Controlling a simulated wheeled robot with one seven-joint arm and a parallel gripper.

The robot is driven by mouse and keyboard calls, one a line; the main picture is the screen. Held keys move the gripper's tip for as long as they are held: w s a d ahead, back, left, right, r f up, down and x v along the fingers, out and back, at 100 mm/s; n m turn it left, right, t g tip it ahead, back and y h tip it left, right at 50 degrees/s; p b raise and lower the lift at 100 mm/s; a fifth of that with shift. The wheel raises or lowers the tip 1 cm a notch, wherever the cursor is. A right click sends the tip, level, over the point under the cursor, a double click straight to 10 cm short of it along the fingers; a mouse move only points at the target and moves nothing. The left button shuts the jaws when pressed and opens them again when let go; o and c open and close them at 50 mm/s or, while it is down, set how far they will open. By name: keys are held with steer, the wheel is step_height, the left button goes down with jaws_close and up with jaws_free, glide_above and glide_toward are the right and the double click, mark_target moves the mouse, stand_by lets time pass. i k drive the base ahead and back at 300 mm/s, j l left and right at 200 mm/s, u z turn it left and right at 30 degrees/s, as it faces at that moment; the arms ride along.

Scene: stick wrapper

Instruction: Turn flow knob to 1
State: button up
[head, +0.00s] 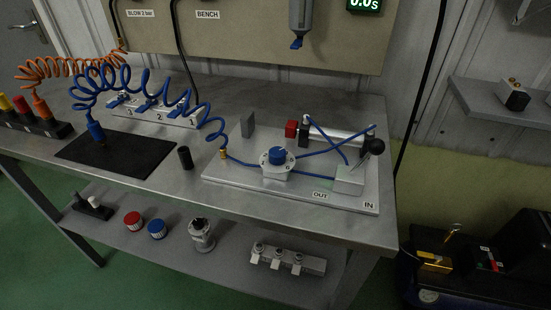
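The flow knob looks to be the round blue knob (277,155) on a white dial, fixed to a pale board (235,178) at the right of the metal bench. The dial marks are too small to read, so its setting cannot be told. Blue tubing runs from the dial to a brass fitting, to a cylinder, and to a white block with a black ball lever (373,147). Labels OUT and IN sit at the board's front edge. My gripper is not in view.
Coiled blue hose (140,85) arches over the bench left of the board. A black mat (118,153), a dark cylinder (185,157) and a numbered valve manifold (155,110) stand there too. A blue-tipped tool (298,25) hangs above. The bench's front strip is clear.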

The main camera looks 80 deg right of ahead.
mark_target(277, 155)
steer(key=l+z, duration=0.1)
steer(key=z, duration=0.25)
steer(key=i+z, duration=0.1)
steer(key=z, duration=0.25)
steer(key=l+z, duration=0.1)
steer(key=z, duration=0.25)
